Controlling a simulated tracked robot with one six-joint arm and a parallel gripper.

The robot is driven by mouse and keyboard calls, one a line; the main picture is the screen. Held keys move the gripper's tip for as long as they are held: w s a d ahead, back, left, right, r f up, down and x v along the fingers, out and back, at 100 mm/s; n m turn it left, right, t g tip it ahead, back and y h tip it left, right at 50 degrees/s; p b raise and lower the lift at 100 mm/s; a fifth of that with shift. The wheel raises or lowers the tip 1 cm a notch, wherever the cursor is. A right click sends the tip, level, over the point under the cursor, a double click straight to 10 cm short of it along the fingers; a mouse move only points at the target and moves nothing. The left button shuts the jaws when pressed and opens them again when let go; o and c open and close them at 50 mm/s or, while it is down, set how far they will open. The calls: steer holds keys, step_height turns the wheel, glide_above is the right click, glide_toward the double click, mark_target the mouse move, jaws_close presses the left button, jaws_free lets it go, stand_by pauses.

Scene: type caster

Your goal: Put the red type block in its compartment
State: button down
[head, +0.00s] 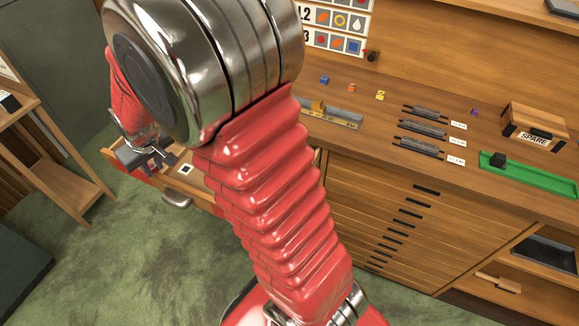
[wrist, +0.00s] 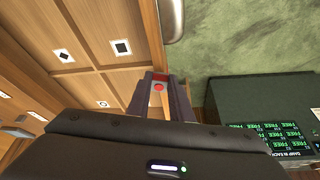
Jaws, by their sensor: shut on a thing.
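My gripper (wrist: 160,100) is shut on the red type block (wrist: 160,77), which shows between the fingertips with a round red mark on a pale face. In the head view my gripper (head: 150,158) hangs over the left part of an open wooden drawer (head: 208,196), and the block cannot be made out clearly there. In the wrist view the drawer's compartments (wrist: 88,83) lie left of the fingers, with cards showing a black diamond, a square and a ring. The block is near the drawer's edge. Whether it touches the drawer, I cannot tell.
The counter holds a blue block (head: 325,79), an orange block (head: 351,88), a yellow block (head: 381,95), a SPARE box (head: 535,125) and a green tray (head: 545,178). A symbol chart (head: 338,30) stands behind. A dark unit with a green FREE display (wrist: 285,138) is at right.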

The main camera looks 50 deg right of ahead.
steer(key=s+d+n, duration=0.1)
steer(key=s+d, duration=1.1)
steer(key=d, duration=0.3)
steer(key=s+d+r+n+y, duration=0.1)
steer(key=s+d+n, duration=0.1)
steer(key=s+d, duration=1)
steer(key=d, duration=0.3)
steer(key=shift+r, duration=0.3)
steer(key=shift+f, duration=0.1)
steer(key=shift+f, duration=3)
steer(key=shift+f, duration=1.9)
